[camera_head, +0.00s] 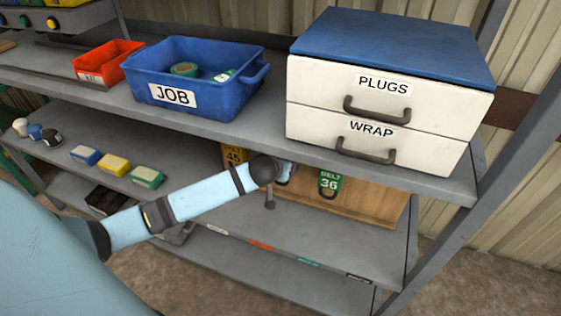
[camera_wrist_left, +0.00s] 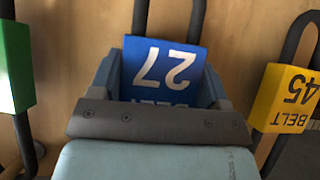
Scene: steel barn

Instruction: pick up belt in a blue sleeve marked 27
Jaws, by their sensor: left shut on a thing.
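The belt in a blue sleeve marked 27 (camera_wrist_left: 163,66) shows upside down in the left wrist view, its black loop running up against a wooden board. My left gripper (camera_wrist_left: 164,88) is shut on the blue sleeve, with one finger on each side of it. My right gripper is in neither view.
A green-sleeved belt 36 (camera_head: 329,184) and a yellow-sleeved belt 45 (camera_wrist_left: 290,97) flank the held belt, close by. The wooden board (camera_head: 372,203) is behind. Above are the grey shelf (camera_head: 265,138), blue JOB bin (camera_head: 212,104) and white drawers (camera_head: 420,105).

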